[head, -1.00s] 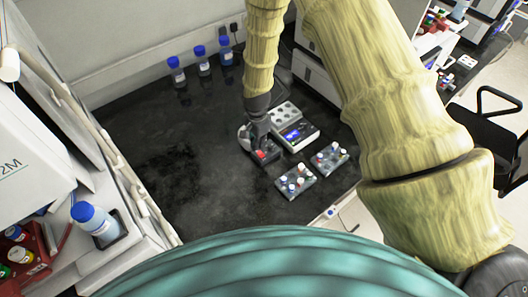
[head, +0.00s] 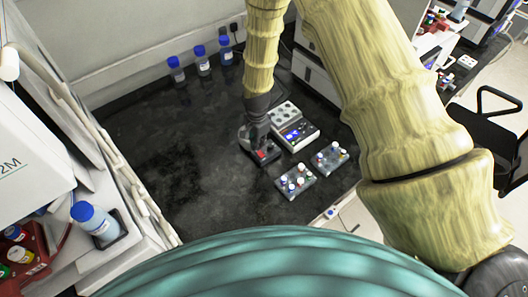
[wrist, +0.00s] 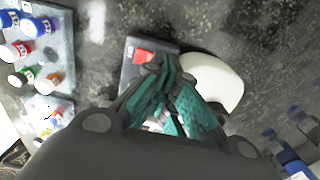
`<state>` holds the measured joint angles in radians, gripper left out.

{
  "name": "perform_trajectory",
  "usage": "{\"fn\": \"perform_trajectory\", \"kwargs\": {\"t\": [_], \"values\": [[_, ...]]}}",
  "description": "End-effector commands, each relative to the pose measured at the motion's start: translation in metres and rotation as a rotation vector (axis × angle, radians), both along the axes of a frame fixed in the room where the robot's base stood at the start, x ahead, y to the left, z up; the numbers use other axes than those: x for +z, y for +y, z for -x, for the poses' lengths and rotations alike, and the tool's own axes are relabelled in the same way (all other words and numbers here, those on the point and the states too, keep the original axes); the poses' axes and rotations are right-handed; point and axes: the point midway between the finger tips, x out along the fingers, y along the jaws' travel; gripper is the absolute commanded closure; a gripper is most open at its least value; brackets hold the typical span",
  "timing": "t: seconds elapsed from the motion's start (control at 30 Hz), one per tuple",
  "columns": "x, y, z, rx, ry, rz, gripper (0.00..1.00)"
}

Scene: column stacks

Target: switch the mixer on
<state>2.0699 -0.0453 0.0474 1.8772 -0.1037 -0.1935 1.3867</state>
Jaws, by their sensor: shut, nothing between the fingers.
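The mixer (head: 263,157) is a small dark grey box on the black bench, with a red switch (wrist: 145,57) on its top face. A pale round part (wrist: 214,82) shows beside the box in the wrist view. My gripper (wrist: 163,64) is shut and empty, with its teal fingertips right at the edge of the red switch in that view. In the head view my gripper (head: 258,141) is over the mixer and hides part of it. I cannot tell whether the tips touch the switch or whether it is pressed in.
Two vial racks (head: 296,180) (head: 330,158) sit in front. Several blue-capped bottles (head: 202,62) stand along the wall. The bench's left part is clear.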

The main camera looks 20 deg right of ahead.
Motion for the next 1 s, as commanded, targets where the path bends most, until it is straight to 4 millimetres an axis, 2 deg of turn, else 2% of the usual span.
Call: {"fn": "perform_trajectory", "kwargs": {"t": [1.0], "values": [[-0.012, 0.000, 0.000, 0.000, 0.000, 0.000, 1.00]]}}
